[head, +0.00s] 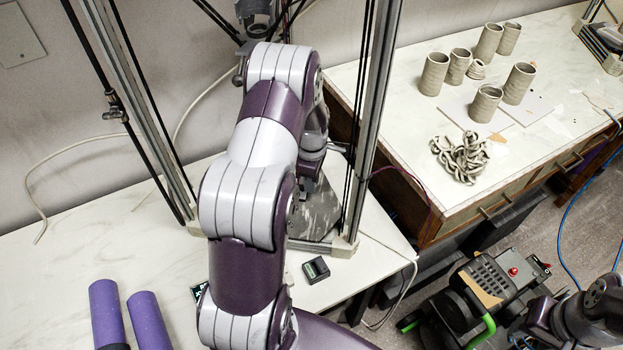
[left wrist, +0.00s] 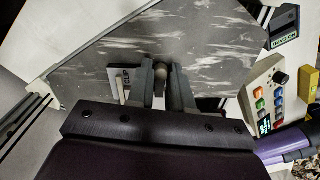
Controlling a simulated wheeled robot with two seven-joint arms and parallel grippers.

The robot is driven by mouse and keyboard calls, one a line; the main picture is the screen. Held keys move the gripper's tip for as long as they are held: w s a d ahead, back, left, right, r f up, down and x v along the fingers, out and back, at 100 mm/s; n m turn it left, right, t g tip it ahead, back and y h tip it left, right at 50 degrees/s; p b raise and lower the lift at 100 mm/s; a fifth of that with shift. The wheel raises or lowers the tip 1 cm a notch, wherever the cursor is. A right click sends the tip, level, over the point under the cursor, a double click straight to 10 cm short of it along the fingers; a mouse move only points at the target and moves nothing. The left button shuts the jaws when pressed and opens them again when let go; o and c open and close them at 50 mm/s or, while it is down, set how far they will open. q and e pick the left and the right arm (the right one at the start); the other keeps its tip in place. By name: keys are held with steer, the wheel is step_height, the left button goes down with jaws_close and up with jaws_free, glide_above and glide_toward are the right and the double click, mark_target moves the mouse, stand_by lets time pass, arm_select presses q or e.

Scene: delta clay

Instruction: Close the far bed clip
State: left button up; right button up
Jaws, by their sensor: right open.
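The bed is a dark grey plate with pale streaks (head: 318,212), inside the printer frame, mostly hidden by my left arm in the head view. In the left wrist view the bed plate (left wrist: 205,45) fills the upper middle. My left gripper (left wrist: 162,80) is at the plate's edge, its two fingers close together around a small rounded clip part (left wrist: 161,70). I take this part for the bed clip; its lower portion is hidden. A small light metal piece (left wrist: 120,84) sits just left of the fingers. My right gripper (head: 522,338) is barely visible at the bottom right, far from the bed.
Frame uprights (head: 366,120) stand beside my left arm. A small black box (head: 316,269) lies on the white table. A control box with coloured buttons (left wrist: 268,95) is right of the bed. Purple rolls (head: 107,312) lie front left. Clay cups (head: 434,74) stand on the other table.

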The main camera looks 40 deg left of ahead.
arm_select(q)
steer(key=o, duration=0.3)
step_height(320, 180, up, 13)
steer(key=shift+f, duration=0.1)
stand_by(0.5)
